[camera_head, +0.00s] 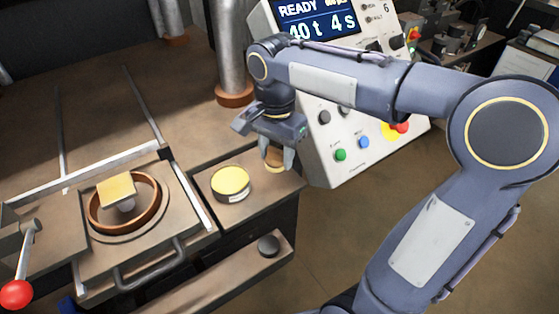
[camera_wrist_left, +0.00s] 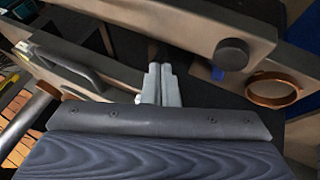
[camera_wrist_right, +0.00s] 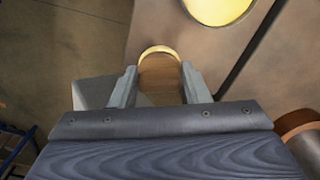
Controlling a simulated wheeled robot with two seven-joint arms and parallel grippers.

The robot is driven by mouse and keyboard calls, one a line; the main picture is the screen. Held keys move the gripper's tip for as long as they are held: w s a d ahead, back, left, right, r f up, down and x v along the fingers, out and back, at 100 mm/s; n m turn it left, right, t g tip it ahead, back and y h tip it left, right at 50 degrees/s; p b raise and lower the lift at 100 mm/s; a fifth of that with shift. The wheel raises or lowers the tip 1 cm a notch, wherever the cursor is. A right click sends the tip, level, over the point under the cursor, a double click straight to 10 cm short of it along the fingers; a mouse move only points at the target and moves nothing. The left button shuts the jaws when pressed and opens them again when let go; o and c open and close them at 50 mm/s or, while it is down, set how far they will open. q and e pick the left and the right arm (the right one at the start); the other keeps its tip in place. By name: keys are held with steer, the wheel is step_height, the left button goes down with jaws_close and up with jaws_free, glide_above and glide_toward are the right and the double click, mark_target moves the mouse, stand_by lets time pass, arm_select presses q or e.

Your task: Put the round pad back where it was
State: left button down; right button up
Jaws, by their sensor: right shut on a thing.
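My right gripper (camera_head: 277,160) is shut on a small round tan pad (camera_head: 274,157), above or at the back right of the side plate (camera_head: 262,207). In the right wrist view, the pad (camera_wrist_right: 159,70) sits between the two fingers, with a brown face and pale yellow rim. I cannot tell whether it touches the plate. A round tin with a yellow top (camera_head: 230,181) stands on that plate, left of the gripper. My left gripper (camera_wrist_left: 158,86) shows only in the left wrist view, its fingers together and nothing visible between them.
Left of the tin, a square yellow pad (camera_head: 116,188) sits over a copper ring (camera_head: 92,214). A red-knobbed lever (camera_head: 15,294) is at far left. A control panel (camera_head: 350,130) stands behind my right gripper, and a metal column (camera_head: 231,50) rises behind the plate.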

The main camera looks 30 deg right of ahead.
mark_target(279, 176)
steer(key=shift+w+d+f, duration=0.3)
steer(key=shift+d+f, duration=0.05)
steer(key=shift+f, duration=0.2)
steer(key=shift+w+d+f, duration=0.1)
steer(key=shift+d+f, duration=0.05)
steer(key=shift+f, duration=0.85)
steer(key=shift+w+d+f, duration=0.1)
steer(key=shift+f, duration=0.85)
steer(key=shift+f, duration=0.15)
steer(key=o, duration=0.9)
steer(key=shift+o, duration=0.2)
